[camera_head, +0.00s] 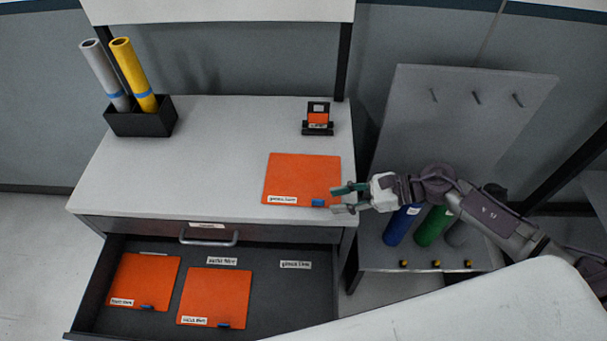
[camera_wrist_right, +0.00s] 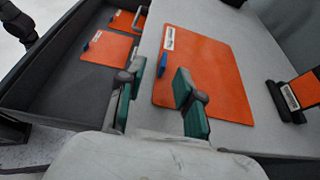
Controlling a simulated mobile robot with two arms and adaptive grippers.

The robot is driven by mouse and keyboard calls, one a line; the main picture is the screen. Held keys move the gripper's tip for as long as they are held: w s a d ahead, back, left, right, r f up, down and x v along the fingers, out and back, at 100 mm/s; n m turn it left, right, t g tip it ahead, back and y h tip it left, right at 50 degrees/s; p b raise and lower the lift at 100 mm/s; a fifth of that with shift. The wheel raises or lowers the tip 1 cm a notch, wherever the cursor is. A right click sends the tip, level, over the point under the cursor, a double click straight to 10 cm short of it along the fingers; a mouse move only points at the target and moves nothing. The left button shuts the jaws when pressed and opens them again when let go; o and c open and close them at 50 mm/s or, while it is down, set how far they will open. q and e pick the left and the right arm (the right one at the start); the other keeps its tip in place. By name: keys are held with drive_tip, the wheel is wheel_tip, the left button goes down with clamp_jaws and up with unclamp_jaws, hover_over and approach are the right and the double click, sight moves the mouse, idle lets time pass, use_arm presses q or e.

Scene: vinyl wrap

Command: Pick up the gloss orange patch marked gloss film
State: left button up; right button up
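A square orange patch (camera_head: 300,175) lies flat on the cabinet top near its front right; its small white label seems to read gloss film. A blue tab (camera_head: 318,203) sits at its front right edge. The patch also shows in the right wrist view (camera_wrist_right: 220,75), with the tab (camera_wrist_right: 164,62) ahead of and between the fingertips. My right gripper (camera_head: 336,200) is at the patch's front right corner, its green-padded fingers apart and empty. In the right wrist view, one finger of the gripper (camera_wrist_right: 160,82) overlaps the patch. My left gripper is not in view.
A small black stand with an orange sample (camera_head: 318,120) and a box of film rolls (camera_head: 140,118) stand at the back.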

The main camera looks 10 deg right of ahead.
sight(318, 200)
drive_tip(key=shift+w+a+f, duration=0.1)
drive_tip(key=shift+a, duration=0.3)
drive_tip(key=p+x, duration=0.2)
drive_tip(key=x, duration=0.1)
drive_tip(key=p+x, duration=0.1)
drive_tip(key=shift+w+a, duration=0.35)
drive_tip(key=shift+w, duration=0.05)
drive_tip(key=shift+a+f, duration=0.1)
drive_tip(key=shift+a, duration=0.2)
drive_tip(key=shift+c, duration=0.3)
clamp_jaws()
